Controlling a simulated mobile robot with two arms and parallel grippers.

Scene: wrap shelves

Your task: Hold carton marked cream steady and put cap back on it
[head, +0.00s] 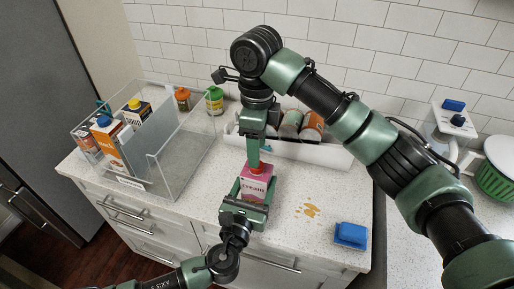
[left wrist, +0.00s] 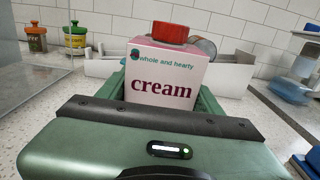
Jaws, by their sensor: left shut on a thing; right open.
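The pink and white cream carton (head: 257,188) stands upright on the counter. Its printed front fills the middle of the left wrist view (left wrist: 165,78). My left gripper (head: 252,196) is shut on the carton, with one finger on each side. A red cap (left wrist: 171,33) sits on top of the carton; it is partly visible in the head view (head: 257,171). The left wrist view does not show the right gripper.
A clear divided bin (head: 165,160) with several cartons stands at left. Two jars, orange-topped (head: 183,99) and green-topped (head: 214,100), stand behind it. A white bin (head: 330,150) holding cans is behind the carton. A yellowish spill (head: 308,210) and blue sponge (head: 350,235) lie right.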

